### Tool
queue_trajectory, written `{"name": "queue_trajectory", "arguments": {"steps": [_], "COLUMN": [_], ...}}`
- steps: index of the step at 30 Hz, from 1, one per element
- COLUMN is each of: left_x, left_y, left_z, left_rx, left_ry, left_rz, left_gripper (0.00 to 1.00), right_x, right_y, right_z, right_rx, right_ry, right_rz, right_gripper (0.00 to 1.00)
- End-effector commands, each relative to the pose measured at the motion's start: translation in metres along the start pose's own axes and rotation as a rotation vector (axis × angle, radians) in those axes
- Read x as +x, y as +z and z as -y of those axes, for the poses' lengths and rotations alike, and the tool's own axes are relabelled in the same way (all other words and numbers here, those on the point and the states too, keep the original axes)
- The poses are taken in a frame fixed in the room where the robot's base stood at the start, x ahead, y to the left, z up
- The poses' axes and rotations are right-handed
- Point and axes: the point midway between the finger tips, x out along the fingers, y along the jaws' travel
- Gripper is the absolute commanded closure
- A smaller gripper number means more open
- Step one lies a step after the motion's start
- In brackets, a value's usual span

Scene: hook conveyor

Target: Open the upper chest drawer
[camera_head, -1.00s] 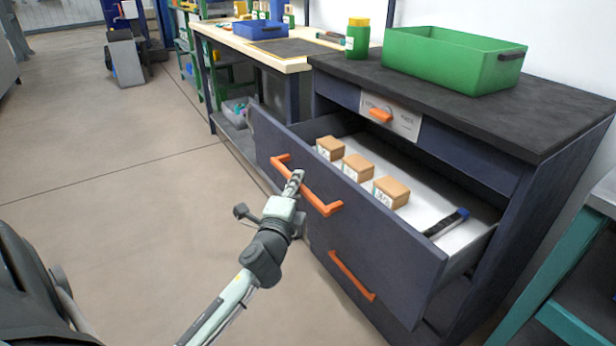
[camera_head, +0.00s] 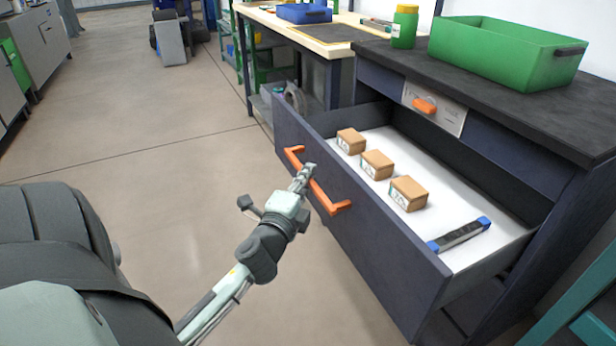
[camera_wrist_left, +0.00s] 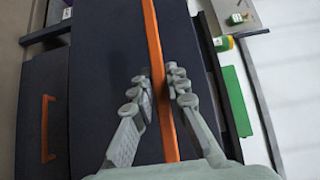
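The upper chest drawer (camera_head: 378,248) is dark blue and pulled well out of the chest, with its white floor showing. Its orange handle (camera_head: 331,206) is on the front panel. My left gripper (camera_head: 305,176) is at this handle. In the left wrist view, the fingers (camera_wrist_left: 161,88) lie on both sides of the handle bar (camera_wrist_left: 153,45), close against it, and look shut on it. Three small brown boxes (camera_head: 377,164) and a blue-and-black tool (camera_head: 459,235) lie inside the drawer. My right gripper is not in view.
The chest's dark top (camera_head: 490,95) carries a green bin (camera_head: 505,52) and a green jar with a yellow lid (camera_head: 404,27). An orange knob (camera_head: 424,106) sits above the drawer. A workbench (camera_head: 290,32) stands behind.

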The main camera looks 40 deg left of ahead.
Motion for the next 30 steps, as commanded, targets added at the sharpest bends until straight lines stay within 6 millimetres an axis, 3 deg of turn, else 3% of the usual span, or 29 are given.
{"name": "queue_trajectory", "arguments": {"steps": [4,14,24,30], "left_x": [0.0,-0.004,-0.058,-0.074], "left_y": [0.0,0.0,0.001,0.0], "left_z": [0.0,-0.001,-0.001,0.0], "left_rx": [0.0,-0.001,-0.002,0.0], "left_ry": [0.0,0.002,0.003,0.001], "left_rz": [0.0,0.001,0.003,0.002], "left_gripper": [0.67,0.67,0.67,0.67], "right_x": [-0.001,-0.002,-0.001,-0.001], "right_y": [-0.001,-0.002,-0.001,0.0], "right_z": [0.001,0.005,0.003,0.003], "right_rx": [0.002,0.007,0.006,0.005], "right_ry": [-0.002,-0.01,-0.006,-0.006], "right_rz": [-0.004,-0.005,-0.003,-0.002], "right_gripper": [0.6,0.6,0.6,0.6]}}
